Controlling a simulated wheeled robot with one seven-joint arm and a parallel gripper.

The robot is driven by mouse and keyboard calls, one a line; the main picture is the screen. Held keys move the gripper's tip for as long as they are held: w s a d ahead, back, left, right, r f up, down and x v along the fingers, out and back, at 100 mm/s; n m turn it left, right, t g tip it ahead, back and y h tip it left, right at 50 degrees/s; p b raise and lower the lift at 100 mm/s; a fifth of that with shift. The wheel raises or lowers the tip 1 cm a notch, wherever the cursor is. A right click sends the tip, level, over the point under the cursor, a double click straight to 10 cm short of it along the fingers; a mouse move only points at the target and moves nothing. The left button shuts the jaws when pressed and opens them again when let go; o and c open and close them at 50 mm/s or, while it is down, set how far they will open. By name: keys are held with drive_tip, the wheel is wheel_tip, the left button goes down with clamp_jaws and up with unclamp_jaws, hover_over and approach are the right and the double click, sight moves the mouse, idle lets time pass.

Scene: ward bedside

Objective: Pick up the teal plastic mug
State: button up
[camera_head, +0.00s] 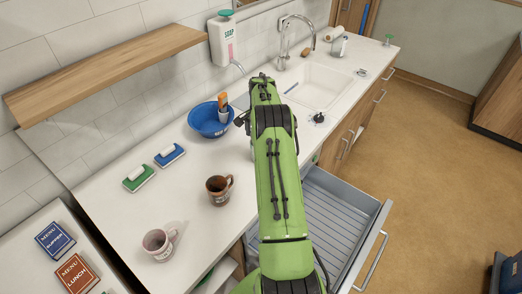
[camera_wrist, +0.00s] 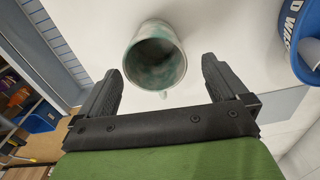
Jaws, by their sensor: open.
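In the wrist view, a pale mug with mottled teal-grey colouring (camera_wrist: 155,58) stands on the white counter, its round mouth facing the camera. A small part of its handle shows at its lower edge, towards my gripper. My gripper (camera_wrist: 160,72) is open and empty, with one black finger to the left of the mug and one to the right. The mug lies ahead of and partly between the fingertips; I cannot tell whether they touch. In the head view my green arm hides this mug and the gripper's fingers.
A sink (camera_head: 315,88) is behind. An open drawer (camera_head: 338,215) juts out at right.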

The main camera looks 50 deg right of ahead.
wheel_tip(320, 180, down, 5)
drive_tip(key=shift+s+r, duration=0.1)
drive_tip(key=shift+r, duration=0.1)
drive_tip(key=c, duration=1)
